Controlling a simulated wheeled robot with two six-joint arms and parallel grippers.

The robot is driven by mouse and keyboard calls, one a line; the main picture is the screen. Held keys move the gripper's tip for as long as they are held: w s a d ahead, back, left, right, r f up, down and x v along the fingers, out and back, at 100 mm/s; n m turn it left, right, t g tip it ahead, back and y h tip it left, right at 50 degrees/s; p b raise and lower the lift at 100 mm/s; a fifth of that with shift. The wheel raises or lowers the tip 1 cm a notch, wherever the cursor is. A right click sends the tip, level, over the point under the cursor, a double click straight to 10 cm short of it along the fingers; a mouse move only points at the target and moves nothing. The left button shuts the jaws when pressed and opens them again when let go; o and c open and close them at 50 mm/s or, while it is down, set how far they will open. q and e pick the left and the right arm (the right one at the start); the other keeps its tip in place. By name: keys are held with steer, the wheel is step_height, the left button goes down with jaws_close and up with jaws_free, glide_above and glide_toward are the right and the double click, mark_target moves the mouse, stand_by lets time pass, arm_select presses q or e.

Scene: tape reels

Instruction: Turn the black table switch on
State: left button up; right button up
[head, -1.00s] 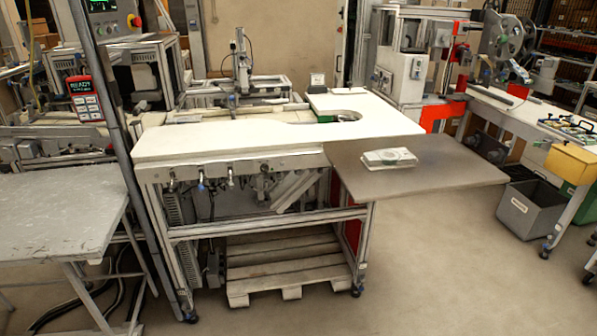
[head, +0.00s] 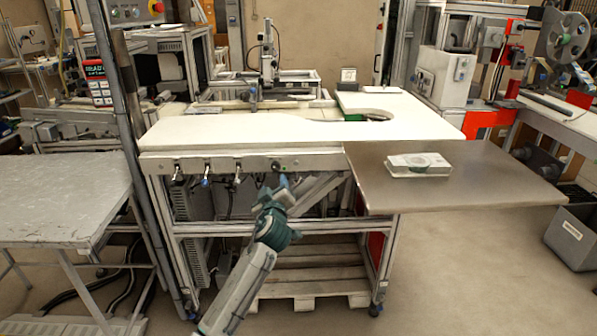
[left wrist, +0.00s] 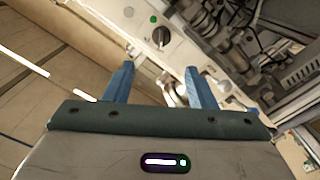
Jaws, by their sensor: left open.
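The black table switch (head: 276,166) is a small dark knob on the front rail of the white-topped table, at the right of a row of fittings. In the left wrist view the knob (left wrist: 160,37) sits on a pale panel beside a green dot, just beyond my fingertips. My left gripper (head: 285,182) is just below and in front of the switch in the head view. Its two blue fingers (left wrist: 160,70) are spread apart with nothing held, and they do not appear to touch the knob. My right gripper is out of view.
Several valve-like fittings (head: 206,173) line the rail left of the switch. A brown side board (head: 490,190) with a white box (head: 419,165) on it juts out to the right. A grey table (head: 60,205) and a post stand at left.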

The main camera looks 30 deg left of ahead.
mark_target(274, 167)
arm_select(q)
steer(key=p+x, duration=0.1)
steer(key=x, duration=0.9)
steer(key=shift+w+a, duration=0.2)
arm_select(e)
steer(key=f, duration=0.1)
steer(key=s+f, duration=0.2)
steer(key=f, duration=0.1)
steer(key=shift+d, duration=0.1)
arm_select(q)
steer(key=shift+c, duration=0.2)
steer(key=c, duration=0.9)
